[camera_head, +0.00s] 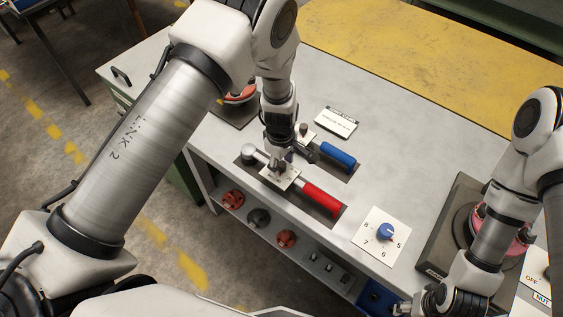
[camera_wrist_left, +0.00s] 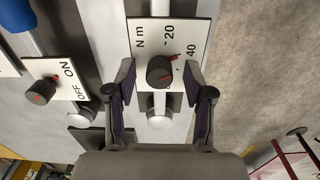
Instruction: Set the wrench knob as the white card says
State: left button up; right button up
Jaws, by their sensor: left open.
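The wrench knob (camera_wrist_left: 160,70) is small, dark and round with red marks. It sits on a white plate (camera_wrist_left: 147,38) lettered "N m", with 20 and 40 readable. The plate is on the red-handled wrench (camera_head: 322,200) lying on the bench. My left gripper (camera_head: 281,167) points down over this plate. In the left wrist view my left gripper (camera_wrist_left: 160,77) is open, with one finger on each side of the knob and gaps visible. The white card (camera_head: 336,122) lies behind the wrenches; its print is too small to read. My right gripper (camera_head: 408,306) is at the lower edge, its jaws unclear.
A blue-handled wrench (camera_head: 337,155) lies just behind, with an ON/OFF knob (camera_wrist_left: 40,91) beside my left gripper. A numbered plate with a blue knob (camera_head: 385,232) is to the right. A grey box with a red spool (camera_head: 519,240) stands further right. The bench's back right is clear.

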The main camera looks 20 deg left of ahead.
aim_at(281, 164)
pick_arm(q)
notch_tip(281, 164, up, 12)
dwell(0.3)
jog(key=shift+s+f, duration=0.1)
dwell(0.3)
